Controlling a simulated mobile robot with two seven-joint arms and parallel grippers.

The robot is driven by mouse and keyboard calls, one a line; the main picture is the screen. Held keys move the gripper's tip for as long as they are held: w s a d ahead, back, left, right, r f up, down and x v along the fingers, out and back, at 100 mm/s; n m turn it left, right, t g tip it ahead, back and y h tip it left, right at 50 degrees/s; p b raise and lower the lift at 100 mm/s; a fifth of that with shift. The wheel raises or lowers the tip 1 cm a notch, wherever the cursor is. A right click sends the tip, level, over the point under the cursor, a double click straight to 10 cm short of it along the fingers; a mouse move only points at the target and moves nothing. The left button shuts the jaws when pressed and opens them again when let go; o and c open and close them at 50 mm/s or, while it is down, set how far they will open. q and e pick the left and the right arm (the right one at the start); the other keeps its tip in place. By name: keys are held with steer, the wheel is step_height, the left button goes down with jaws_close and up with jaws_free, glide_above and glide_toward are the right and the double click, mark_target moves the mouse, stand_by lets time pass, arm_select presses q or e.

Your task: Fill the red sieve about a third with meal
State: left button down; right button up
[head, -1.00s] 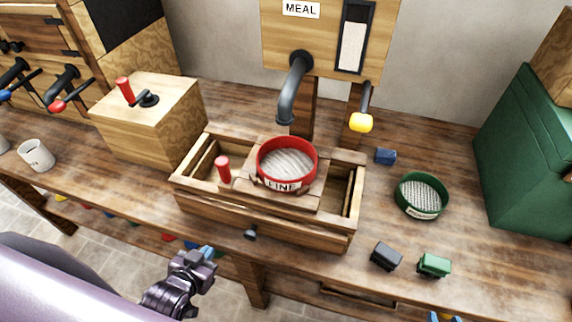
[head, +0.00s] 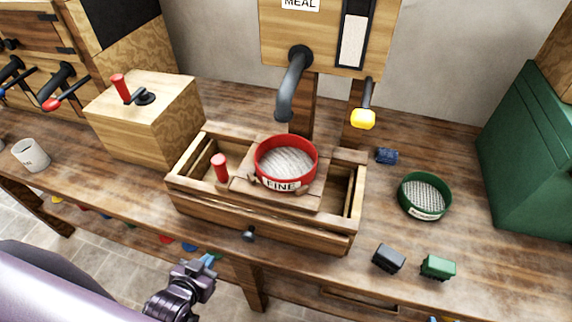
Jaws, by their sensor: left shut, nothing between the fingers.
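The red sieve (head: 286,163), labelled FINE, sits on a wooden carriage over the wooden trough (head: 262,226). Its pale mesh shows, and I see no clear heap of meal in it. The dark spout (head: 290,90) comes down from the wooden MEAL bin (head: 322,45), its mouth above the sieve's back edge. A lever with a yellow knob (head: 363,118) hangs at the bin's right. My left gripper (head: 208,262) is shut and empty, low in front of the bench and well apart from the sieve. My right gripper is out of view.
A red-handled wooden box (head: 145,120) and a white mug (head: 31,155) stand left. A green sieve (head: 424,196), a blue block (head: 386,156), a black toy wagon (head: 388,258) and a green one (head: 438,267) lie right. A green bin (head: 530,160) stands far right.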

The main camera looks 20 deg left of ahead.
arm_select(q)
steer(key=shift+f+b, duration=0.75)
steer(key=shift+f, duration=0.8)
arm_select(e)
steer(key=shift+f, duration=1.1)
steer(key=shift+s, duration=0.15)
